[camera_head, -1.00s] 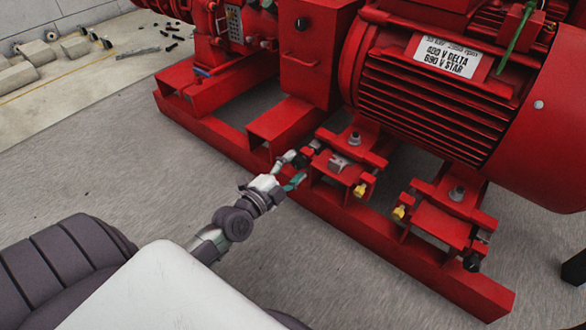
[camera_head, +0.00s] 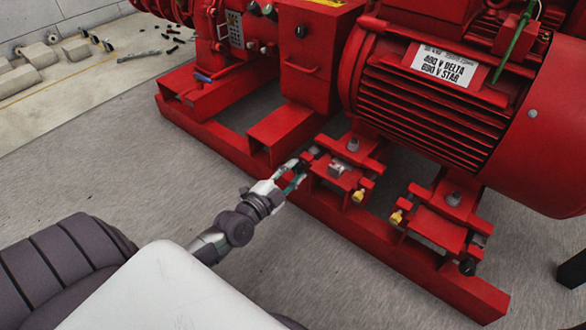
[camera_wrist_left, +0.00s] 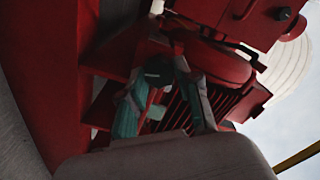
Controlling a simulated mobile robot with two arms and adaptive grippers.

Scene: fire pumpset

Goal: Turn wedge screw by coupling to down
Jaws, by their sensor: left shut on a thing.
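My left gripper (camera_head: 300,173) reaches from the left to the near motor foot mount on the red base frame. Its fingers are at the dark wedge screw (camera_head: 311,151) on the mount's coupling-side end. In the left wrist view, the gripper (camera_wrist_left: 168,90) has teal-padded fingers on either side of the dark screw head (camera_wrist_left: 158,70); it is shut on this screw. The fingers partly cover the screw, and its exact turn angle cannot be told. My right gripper is not in view.
The red motor (camera_head: 440,110) stands above the mount. Yellow-headed screws (camera_head: 359,195) (camera_head: 396,216) and another dark screw (camera_head: 467,266) sit on the mounts. The base frame rail (camera_head: 400,250) runs close below the gripper. The grey floor (camera_head: 150,200) in front is clear.

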